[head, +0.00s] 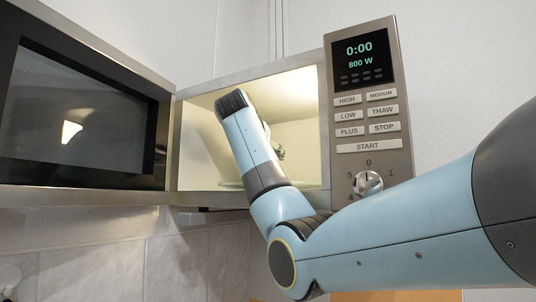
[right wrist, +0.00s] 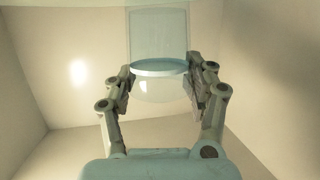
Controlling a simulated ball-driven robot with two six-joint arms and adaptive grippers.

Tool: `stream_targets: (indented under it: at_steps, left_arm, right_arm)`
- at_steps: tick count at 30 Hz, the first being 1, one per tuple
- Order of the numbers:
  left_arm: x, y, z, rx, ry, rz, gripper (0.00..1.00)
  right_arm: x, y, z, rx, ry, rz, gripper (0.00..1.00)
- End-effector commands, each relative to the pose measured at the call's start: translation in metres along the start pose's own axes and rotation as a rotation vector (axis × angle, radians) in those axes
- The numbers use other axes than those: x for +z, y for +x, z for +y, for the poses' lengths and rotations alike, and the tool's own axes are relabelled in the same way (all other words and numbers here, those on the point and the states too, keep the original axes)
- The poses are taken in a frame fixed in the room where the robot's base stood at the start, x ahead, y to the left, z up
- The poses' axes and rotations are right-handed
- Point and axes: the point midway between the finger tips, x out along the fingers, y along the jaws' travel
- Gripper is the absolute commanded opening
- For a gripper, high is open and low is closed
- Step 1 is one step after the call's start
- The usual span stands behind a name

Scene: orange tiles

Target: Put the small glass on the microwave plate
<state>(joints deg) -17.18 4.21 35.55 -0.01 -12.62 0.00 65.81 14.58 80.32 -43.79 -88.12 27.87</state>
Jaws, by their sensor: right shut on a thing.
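My right arm reaches into the open microwave in the head view, and part of my right gripper (head: 278,151) shows behind the forearm. In the right wrist view my right gripper (right wrist: 161,80) is shut on the small glass (right wrist: 160,68), a clear, pale blue thing between the fingertips. The glass is hidden by my arm in the head view. The microwave plate (head: 229,185) shows as a thin pale edge low in the cavity. I cannot tell whether the glass touches the plate. My left gripper is in neither view.
The microwave door (head: 78,115) stands open to the left. The control panel (head: 367,110) is to the right of the opening, reading 0:00 and 800 W, with a knob (head: 368,183) below. The cavity walls (right wrist: 262,75) are close around the right gripper.

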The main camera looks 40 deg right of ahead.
Motion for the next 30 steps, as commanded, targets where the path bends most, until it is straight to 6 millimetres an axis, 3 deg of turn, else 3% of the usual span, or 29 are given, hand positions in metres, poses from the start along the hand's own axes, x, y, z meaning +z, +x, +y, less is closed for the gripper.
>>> stream_targets:
  at_steps: [3, 14, 15, 21, 30]
  left_arm:
    - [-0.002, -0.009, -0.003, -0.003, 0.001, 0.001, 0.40]
    - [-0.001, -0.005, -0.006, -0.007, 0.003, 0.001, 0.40]
    - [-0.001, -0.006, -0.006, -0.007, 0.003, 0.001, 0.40]
    - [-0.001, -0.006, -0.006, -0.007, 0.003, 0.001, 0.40]
    - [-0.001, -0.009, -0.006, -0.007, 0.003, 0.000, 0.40]
  right_arm:
    - [0.008, 0.002, 0.001, 0.000, 0.003, 0.005, 0.05]
    - [0.015, 0.004, 0.001, -0.001, 0.003, 0.005, 0.05]
    - [0.015, 0.004, 0.000, 0.000, 0.003, 0.004, 0.58]
    - [0.014, 0.004, 0.000, 0.000, 0.002, 0.003, 0.82]
    - [0.011, 0.003, 0.000, 0.000, 0.003, 0.004, 0.82]
